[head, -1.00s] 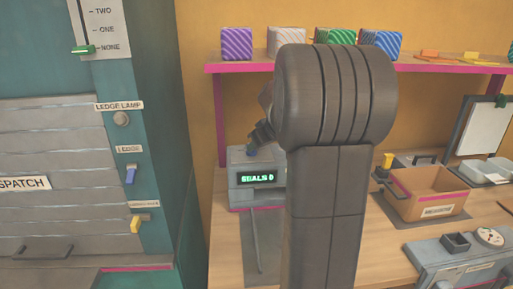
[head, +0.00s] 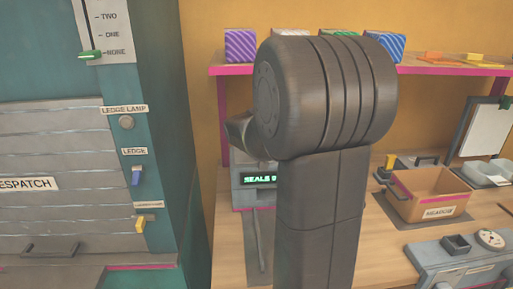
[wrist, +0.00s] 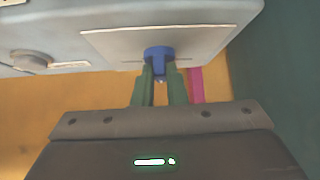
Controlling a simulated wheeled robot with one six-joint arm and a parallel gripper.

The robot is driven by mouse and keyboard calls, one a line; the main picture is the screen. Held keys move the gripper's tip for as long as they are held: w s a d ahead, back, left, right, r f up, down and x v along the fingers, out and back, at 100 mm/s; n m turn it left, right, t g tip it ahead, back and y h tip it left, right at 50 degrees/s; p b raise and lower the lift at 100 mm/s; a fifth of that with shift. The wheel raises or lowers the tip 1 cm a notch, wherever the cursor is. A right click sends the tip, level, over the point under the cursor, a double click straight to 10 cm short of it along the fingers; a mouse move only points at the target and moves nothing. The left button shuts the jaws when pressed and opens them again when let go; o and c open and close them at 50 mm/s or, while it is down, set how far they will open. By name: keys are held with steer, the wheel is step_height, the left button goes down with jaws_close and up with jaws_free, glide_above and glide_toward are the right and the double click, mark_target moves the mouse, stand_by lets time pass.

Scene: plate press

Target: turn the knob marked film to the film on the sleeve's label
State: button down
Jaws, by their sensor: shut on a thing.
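In the wrist view my gripper (wrist: 160,86) is shut on a blue knob (wrist: 158,52), with a green finger on each side. The knob sits on a pale plate on a light grey housing (wrist: 225,12). I cannot read any marking that says film. A round grey knob (wrist: 32,57) with small unreadable labels is further left on the housing. In the head view the grey machine (head: 246,201) with a green-lit display (head: 259,180) is partly hidden behind my arm, and my gripper is hidden too. I cannot identify the sleeve or its label.
A cardboard box (head: 440,182) labelled MEADOW stands on the bench at right. A pink-edged shelf (head: 440,70) holds several striped blocks. The teal cabinet (head: 175,75) stands at left with a blue ledge switch (head: 136,177) and a yellow switch (head: 141,224).

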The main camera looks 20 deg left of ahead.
steer(key=shift+m+b, duration=0.4)
steer(key=shift+m, duration=0.1)
stand_by(0.3)
steer(key=c, duration=1.5)
jaws_free()
steer(key=shift+o, duration=0.2)
steer(key=v, duration=1.3)
steer(key=shift+s+a+r, duration=0.2)
steer(key=shift+s+r, duration=0.05)
steer(key=shift+s, duration=0.2)
